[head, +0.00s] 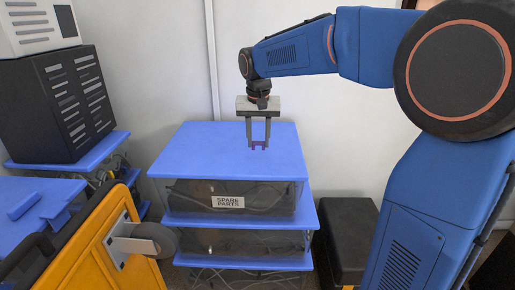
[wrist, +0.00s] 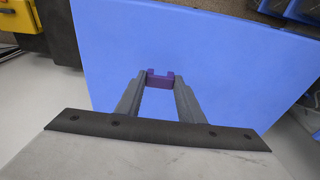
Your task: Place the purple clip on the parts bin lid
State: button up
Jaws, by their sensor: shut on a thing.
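My gripper (head: 258,146) points straight down over the blue lid of the parts bin (head: 195,153). Its two fingers are shut on the purple clip (head: 257,149), which sits between the fingertips. The wrist view also shows the clip (wrist: 160,82) as a small purple U-shaped piece between the fingertips (wrist: 160,80), with the blue lid (wrist: 220,50) filling the background beneath it. The clip is over the lid's area; I cannot tell whether it touches the surface. The bin's front carries a "SPARE PARTS" label (head: 228,202).
A second blue-lidded bin (head: 240,219) is stacked below. At left stand a black vented case (head: 57,105) and another blue surface (head: 30,200). A dark box (head: 346,235) is at right. The lid top around the clip is clear.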

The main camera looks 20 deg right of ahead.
aim_at(258, 143)
jog(key=shift+f, duration=1.65)
jog(key=o, duration=1)
jog(key=shift+f, duration=0.1)
notch_tip(258, 143, up, 12)
jog(key=s, duration=0.2)
jog(key=s+d+f+n+t, duration=0.1)
jog(key=s+f, duration=0.4)
jog(key=s, duration=0.5)
jog(key=s+d+f+n+t, duration=0.1)
jog(key=s+d+f, duration=0.2)
jog(key=s+f, duration=0.3)
jog(key=s+d+f+n+t, duration=0.1)
jog(key=s+d+f, duration=0.2)
jog(key=s, duration=1.2)
notch_tip(258, 143, down, 3)
jog(key=shift+s+f+n+y, duration=0.15)
jog(key=shift+s+n+y, duration=0.1)
jog(key=shift+n+y, duration=0.05)
jog(key=shift+d, duration=0.1)
